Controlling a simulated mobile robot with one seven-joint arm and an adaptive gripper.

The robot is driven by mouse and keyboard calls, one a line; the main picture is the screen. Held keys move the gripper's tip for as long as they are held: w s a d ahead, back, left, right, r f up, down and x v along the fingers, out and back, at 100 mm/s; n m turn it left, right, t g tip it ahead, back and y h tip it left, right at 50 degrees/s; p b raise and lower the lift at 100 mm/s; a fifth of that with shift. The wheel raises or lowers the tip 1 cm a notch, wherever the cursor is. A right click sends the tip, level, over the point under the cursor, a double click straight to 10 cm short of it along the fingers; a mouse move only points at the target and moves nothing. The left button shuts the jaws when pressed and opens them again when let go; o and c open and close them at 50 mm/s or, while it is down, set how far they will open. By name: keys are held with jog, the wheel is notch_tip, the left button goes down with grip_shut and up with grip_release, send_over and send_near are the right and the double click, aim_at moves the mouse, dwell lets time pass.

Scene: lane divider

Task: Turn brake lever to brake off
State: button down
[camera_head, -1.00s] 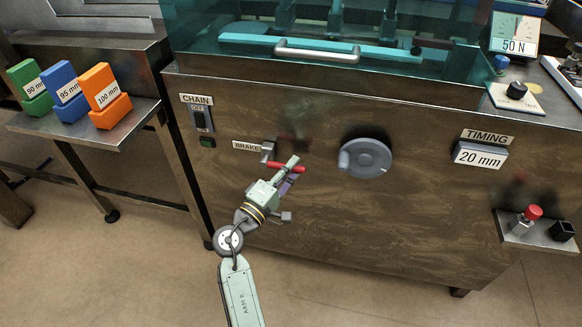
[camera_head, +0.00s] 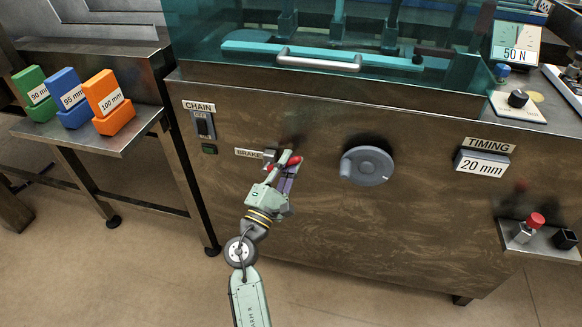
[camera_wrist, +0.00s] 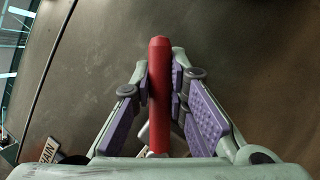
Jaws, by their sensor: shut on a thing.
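The red brake lever (camera_wrist: 159,95) stands between my gripper's (camera_wrist: 160,85) purple finger pads in the wrist view, with the jaws shut on it. In the head view the lever's red end (camera_head: 295,161) shows at my gripper (camera_head: 286,170), pointing up and to the right. The lever's grey mount (camera_head: 269,156) is just left of the gripper, beside the BRAKE label (camera_head: 248,153). The gripper hides part of the lever and its pivot. No on or off marking for the brake is readable.
A round grey handwheel (camera_head: 367,165) is to the right of my gripper on the same panel. The CHAIN switch (camera_head: 204,125) is up and to the left. A side table (camera_head: 140,125) with coloured blocks stands at the left. The panel below the gripper is bare.

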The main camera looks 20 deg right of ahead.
jog(key=n, duration=0.1)
jog(key=r+n+t, duration=0.1)
jog(key=n, duration=0.1)
jog(key=a+n+t+y, duration=0.1)
jog(key=shift+w+r+p, duration=0.2)
jog(key=shift+w+p, duration=0.1)
jog(key=n, duration=0.1)
jog(key=n+t+y, duration=0.1)
jog(key=n, duration=0.1)
jog(key=a+r+n+y+p, duration=0.1)
jog(key=shift+w+n+t, duration=0.3)
jog(key=shift+w, duration=0.1)
jog(key=n, duration=0.1)
jog(key=a+n+t+y+p, duration=0.1)
jog(key=n, duration=0.1)
jog(key=w+n+y+p, duration=0.1)
jog(key=n, duration=0.1)
jog(key=shift+a+r, duration=0.35)
jog(key=shift+w+a+n+t+y+p, duration=0.2)
jog(key=shift+a+n+y+p, duration=0.15)
jog(key=shift+n+y, duration=0.4)
jog(key=shift+w+a+n+t+y+p, duration=0.25)
jog(key=shift+n+y+p, duration=0.15)
jog(key=shift+n, duration=0.65)
jog(key=shift+y, duration=0.25)
jog(key=c, duration=1.5)
grip_release()
jog(key=shift+c, duration=0.2)
jog(key=shift+r, duration=5)
